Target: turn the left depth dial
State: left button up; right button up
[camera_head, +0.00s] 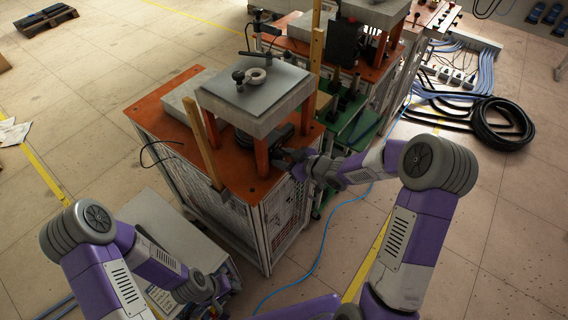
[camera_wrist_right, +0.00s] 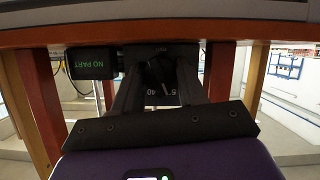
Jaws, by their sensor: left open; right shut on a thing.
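A scale with white numbers, partly covered, shows just below the dial. Whether this is the left one of several dials I cannot tell. In the head view the dial is hidden by my gripper and the plate. My left gripper (camera_head: 212,288) is low at the bottom left, away from the heater; its fingers are small and dark.
A box with a green "NO PART" display (camera_wrist_right: 92,62) sits left of the dial. Orange legs carry the grey plate (camera_head: 255,92) closely around my right gripper. A wooden post (camera_head: 202,140) stands at the front. A grey cabinet (camera_head: 160,225) is beside my left arm.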

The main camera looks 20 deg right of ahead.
dwell(0.3)
jog(key=o, duration=1.1)
jog(key=shift+c, duration=0.2)
jog(key=p+v, duration=0.2)
jog(key=v, duration=0.5)
jog(key=shift+s+d, duration=0.15)
jog(key=shift+s, duration=0.05)
jog(key=shift+r, duration=0.1)
